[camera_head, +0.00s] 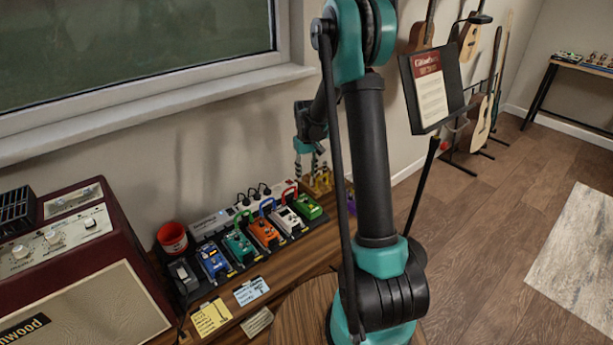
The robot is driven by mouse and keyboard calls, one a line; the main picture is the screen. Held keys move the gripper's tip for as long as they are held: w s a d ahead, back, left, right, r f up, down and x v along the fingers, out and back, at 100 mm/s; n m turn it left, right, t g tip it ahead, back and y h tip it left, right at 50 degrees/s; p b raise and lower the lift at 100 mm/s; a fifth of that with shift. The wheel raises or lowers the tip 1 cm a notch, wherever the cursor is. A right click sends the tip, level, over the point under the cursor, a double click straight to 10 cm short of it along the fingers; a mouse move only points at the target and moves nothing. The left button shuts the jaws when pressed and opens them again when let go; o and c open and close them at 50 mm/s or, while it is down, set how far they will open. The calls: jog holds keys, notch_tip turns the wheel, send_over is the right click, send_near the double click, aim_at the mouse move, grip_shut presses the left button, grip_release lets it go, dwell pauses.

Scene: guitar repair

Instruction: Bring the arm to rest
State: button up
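My arm rises through the middle of the view, with its dark upper link bent over. My gripper (307,171) hangs fingers down at the far end of the wooden bench (318,262), near the wall. Its two fingers look apart, with nothing clearly seen between them. Small yellow items (321,184) sit just below and beside the fingertips. I cannot tell whether the fingers touch them. My arm hides part of the bench behind it.
A maroon amplifier (92,300) is at left. A music stand (432,92) and guitars (480,120) stand right. The floor (480,240) at right is open.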

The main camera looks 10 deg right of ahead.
jog(key=s+d+r+m+t, duration=0.1)
jog(key=s+d+r+t, duration=0.1)
jog(key=s, duration=1.3)
jog(key=s+d+r+m+t, duration=0.2)
jog(key=s+r, duration=0.1)
jog(key=s, duration=1.3)
jog(key=shift+r, duration=0.2)
